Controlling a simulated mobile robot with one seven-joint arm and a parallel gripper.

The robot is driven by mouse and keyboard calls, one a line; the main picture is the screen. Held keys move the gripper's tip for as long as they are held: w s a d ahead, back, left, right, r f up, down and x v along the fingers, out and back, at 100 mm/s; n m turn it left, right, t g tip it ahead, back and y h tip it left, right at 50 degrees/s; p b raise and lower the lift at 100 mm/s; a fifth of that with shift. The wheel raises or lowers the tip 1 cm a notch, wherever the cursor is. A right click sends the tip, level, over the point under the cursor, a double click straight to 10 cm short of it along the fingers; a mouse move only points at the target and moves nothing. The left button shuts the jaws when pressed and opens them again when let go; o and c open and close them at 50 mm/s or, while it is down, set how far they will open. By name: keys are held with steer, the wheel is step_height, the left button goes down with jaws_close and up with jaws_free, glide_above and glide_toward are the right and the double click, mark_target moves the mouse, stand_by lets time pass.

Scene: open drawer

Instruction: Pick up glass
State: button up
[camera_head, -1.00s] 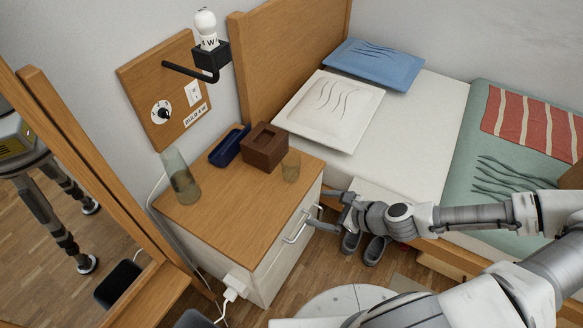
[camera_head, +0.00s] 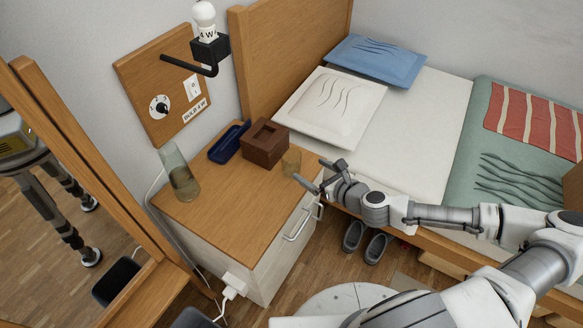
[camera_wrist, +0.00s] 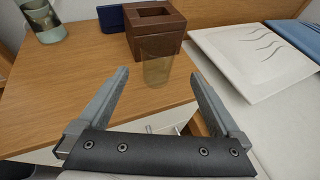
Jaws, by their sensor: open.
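The glass (camera_head: 291,161) is a small, see-through amber tumbler standing upright near the right edge of the nightstand top (camera_head: 228,215). In the wrist view the glass (camera_wrist: 157,68) stands ahead of my gripper (camera_wrist: 158,78), roughly centred between the two fingers. My gripper (camera_head: 318,176) is open and empty, just right of the glass in the head view. I cannot tell whether a fingertip touches the glass.
A brown tissue box (camera_head: 264,146) stands right behind the glass. A dark blue tray (camera_head: 229,143) lies left of it. A taller glass vase (camera_head: 180,174) stands at the left. The drawer handle (camera_head: 302,222) sticks out below. The bed's white pillow (camera_head: 328,110) is behind right.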

mark_target(286, 156)
steer(key=b+x, duration=0.1)
steer(key=x, duration=0.4)
steer(key=shift+a+b+x, duration=0.2)
steer(key=shift+b+x, duration=0.7)
steer(key=shift+x, duration=1.8)
steer(key=shift+s+r, duration=0.1)
steer(key=c, duration=1.3)
steer(key=shift+c, duration=0.7)
steer(key=shift+r, duration=0.1)
